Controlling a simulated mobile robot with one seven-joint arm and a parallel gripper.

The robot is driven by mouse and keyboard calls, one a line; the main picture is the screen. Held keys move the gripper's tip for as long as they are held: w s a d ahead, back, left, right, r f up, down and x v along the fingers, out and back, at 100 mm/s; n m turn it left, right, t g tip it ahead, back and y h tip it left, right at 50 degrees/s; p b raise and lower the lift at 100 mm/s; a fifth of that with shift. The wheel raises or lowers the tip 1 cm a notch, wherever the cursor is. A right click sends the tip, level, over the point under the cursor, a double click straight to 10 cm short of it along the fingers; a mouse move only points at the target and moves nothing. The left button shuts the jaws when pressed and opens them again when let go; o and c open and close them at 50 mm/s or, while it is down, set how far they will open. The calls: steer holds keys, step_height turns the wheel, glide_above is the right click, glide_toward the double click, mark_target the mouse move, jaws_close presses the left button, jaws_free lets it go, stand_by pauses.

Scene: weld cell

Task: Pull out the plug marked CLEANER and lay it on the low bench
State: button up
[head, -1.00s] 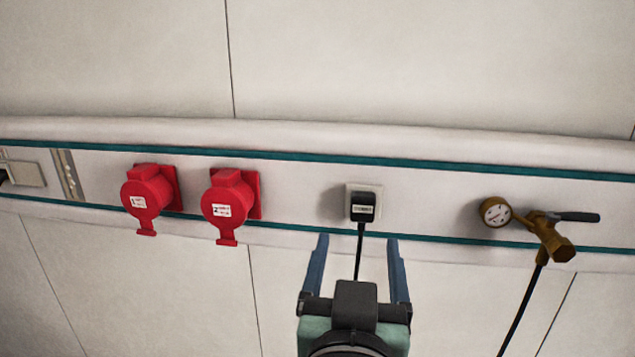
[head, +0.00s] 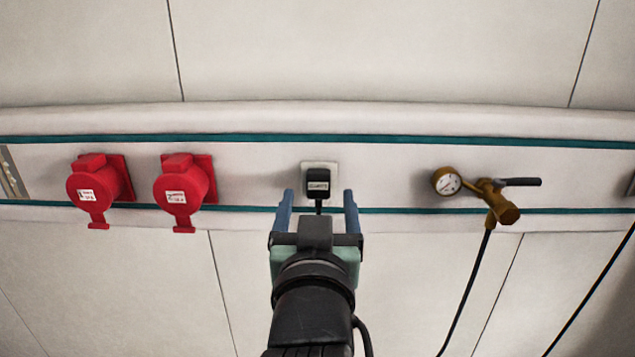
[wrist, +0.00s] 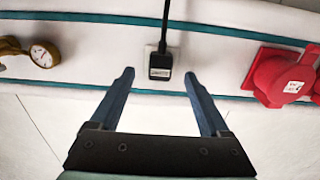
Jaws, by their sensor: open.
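A black plug (head: 318,184) with a small white label sits in a white wall socket (head: 333,170) on the rail; the label's print is too small to read surely. The plug also shows in the wrist view (wrist: 160,68), with its black cord. My gripper (head: 318,197) is open and empty, its two blue fingers apart. In the head view the fingertips lie just below the plug, one to each side. In the wrist view my gripper (wrist: 158,74) has its fingertips short of the plug, which lies between their lines. The low bench is not in view.
Two red capped sockets (head: 98,187) (head: 184,190) stick out to the left. A brass valve with a gauge (head: 447,182) and a dark hose (head: 466,290) is to the right. The wall around the plug is clear.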

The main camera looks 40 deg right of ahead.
mark_target(318, 189)
steer(key=shift+x, duration=1.7)
jaws_close()
steer(key=shift+a, duration=0.1)
stand_by(0.4)
steer(key=shift+v, duration=3)
steer(key=shift+f, duration=0.1)
